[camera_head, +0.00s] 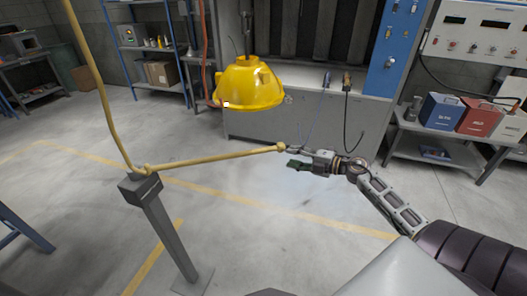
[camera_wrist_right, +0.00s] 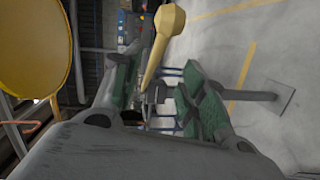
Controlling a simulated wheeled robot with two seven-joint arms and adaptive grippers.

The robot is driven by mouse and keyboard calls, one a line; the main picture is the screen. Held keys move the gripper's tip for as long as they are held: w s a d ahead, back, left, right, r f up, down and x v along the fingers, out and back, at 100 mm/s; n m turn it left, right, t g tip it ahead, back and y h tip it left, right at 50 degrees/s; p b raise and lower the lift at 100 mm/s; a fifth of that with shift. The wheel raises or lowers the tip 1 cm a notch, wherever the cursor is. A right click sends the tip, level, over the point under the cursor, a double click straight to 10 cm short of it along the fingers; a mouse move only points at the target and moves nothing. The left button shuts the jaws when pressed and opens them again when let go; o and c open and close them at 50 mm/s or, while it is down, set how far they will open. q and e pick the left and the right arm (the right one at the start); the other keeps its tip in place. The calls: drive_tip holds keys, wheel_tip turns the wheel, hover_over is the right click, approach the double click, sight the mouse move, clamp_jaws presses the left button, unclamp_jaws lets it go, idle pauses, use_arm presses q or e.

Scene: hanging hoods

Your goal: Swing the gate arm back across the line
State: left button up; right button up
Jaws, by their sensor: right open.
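The gate arm (camera_head: 215,159) is a thin yellow bar. It runs from the top of a grey post (camera_head: 165,225) to the right and ends in a small knob. A tall yellow part also rises from the post top. My right gripper (camera_head: 294,157) is open at the knob end of the arm, its fingers pointing left. In the right wrist view the gate arm (camera_wrist_right: 158,50) shows between the spread green-padded fingers, with its knob near the top edge. I cannot tell whether the fingers touch it. My left gripper is not in view.
A yellow hood (camera_head: 250,85) hangs above the gate arm and also shows in the right wrist view (camera_wrist_right: 32,45). Yellow lines (camera_head: 325,220) mark the open floor. A bench (camera_head: 455,145) with blue and red boxes stands at the right. A grey cabinet (camera_head: 270,125) stands behind.

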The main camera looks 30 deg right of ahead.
sight(267, 151)
drive_tip(key=shift+p+x, duration=0.65)
drive_tip(key=shift+x, duration=6.1)
clamp_jaws()
